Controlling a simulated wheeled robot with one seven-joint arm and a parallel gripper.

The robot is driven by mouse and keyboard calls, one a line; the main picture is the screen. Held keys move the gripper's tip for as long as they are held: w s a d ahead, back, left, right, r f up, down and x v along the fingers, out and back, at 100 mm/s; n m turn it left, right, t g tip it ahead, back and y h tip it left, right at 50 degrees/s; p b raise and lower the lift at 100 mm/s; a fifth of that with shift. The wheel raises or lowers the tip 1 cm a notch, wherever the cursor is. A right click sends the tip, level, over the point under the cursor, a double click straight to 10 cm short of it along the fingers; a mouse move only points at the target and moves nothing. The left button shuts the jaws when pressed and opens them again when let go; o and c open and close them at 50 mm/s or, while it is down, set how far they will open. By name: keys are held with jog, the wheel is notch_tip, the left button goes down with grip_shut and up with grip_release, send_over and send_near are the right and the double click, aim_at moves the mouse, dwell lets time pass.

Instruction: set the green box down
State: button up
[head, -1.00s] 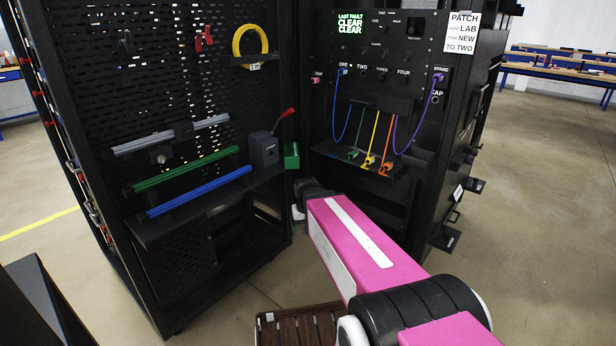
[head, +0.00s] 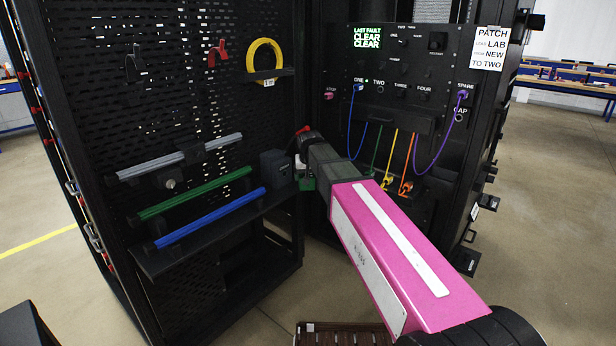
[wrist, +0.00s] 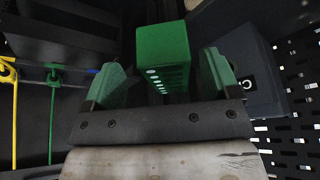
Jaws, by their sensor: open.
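The green box (wrist: 160,45) stands between the fingers of my gripper (wrist: 160,78) in the wrist view, with a row of light round spots on one face. The fingers are open, with a visible gap on each side of the box. In the head view only a small part of the green box (head: 306,184) shows, at the right end of the tool shelf (head: 210,222). My arm hides the rest of it and the gripper's fingertips there. What is under the box cannot be seen.
A dark box (head: 275,168) stands close left of the green box; it also shows in the wrist view (wrist: 248,70). Green (head: 195,193) and blue (head: 210,218) bars lie along the shelf. Coloured cables hang from the patch panel (head: 400,65) at right.

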jog(key=w, duration=0.6)
jog(key=w+a, duration=0.1)
jog(key=w, duration=0.2)
jog(key=shift+w+a, duration=0.1)
jog(key=shift+w, duration=0.05)
jog(key=x, duration=0.5)
jog(key=c, duration=1)
jog(key=shift+r, duration=0.1)
